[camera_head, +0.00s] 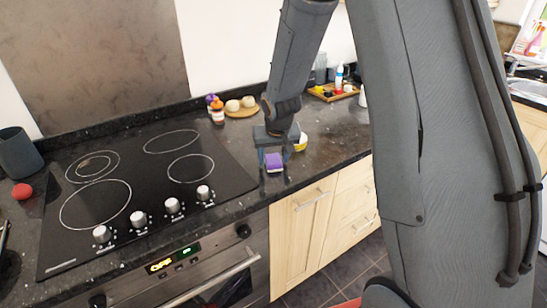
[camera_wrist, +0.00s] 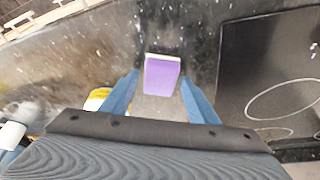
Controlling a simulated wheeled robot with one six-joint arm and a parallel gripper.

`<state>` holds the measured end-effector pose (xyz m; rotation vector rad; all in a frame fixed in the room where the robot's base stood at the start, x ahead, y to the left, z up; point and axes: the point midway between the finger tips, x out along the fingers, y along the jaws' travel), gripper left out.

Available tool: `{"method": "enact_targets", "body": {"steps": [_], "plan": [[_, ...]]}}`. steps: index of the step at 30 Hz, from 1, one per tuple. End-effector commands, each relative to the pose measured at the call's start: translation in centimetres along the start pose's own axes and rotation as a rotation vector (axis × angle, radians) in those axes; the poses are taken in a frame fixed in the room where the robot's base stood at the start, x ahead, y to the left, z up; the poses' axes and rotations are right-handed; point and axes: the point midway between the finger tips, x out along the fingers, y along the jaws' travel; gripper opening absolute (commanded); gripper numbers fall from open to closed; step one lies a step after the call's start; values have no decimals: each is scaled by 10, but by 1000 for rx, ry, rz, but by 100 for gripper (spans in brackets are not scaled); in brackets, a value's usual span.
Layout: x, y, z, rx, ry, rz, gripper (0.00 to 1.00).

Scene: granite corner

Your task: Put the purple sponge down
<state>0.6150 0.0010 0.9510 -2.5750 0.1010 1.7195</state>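The purple sponge (camera_head: 274,162) has a pale layer along one edge. It is at the dark granite counter, right of the cooktop and near the front edge. My gripper (camera_head: 275,168) points down over it, with one finger on each side. In the wrist view, the sponge (camera_wrist: 162,74) lies between the blue fingertips (camera_wrist: 160,78), with a narrow gap visible at its left and little or none at its right. The fingers look open around it. I cannot tell for certain whether its underside touches the counter.
The black cooktop (camera_head: 130,185) with several knobs is left of the sponge. A yellow-and-white container (camera_head: 300,143) stands close behind my gripper. A wooden board (camera_head: 240,111) with round items and a tray (camera_head: 332,94) with bottles are farther back. Counter to the right (camera_head: 335,140) is free.

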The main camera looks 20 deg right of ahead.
Motion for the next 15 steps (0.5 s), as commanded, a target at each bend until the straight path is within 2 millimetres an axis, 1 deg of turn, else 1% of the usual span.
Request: {"method": "enact_targets", "body": {"steps": [11, 15], "plan": [[-2, 0, -1, 0, 0, 0, 57], [-14, 0, -2, 1, 4, 0, 57]]}}
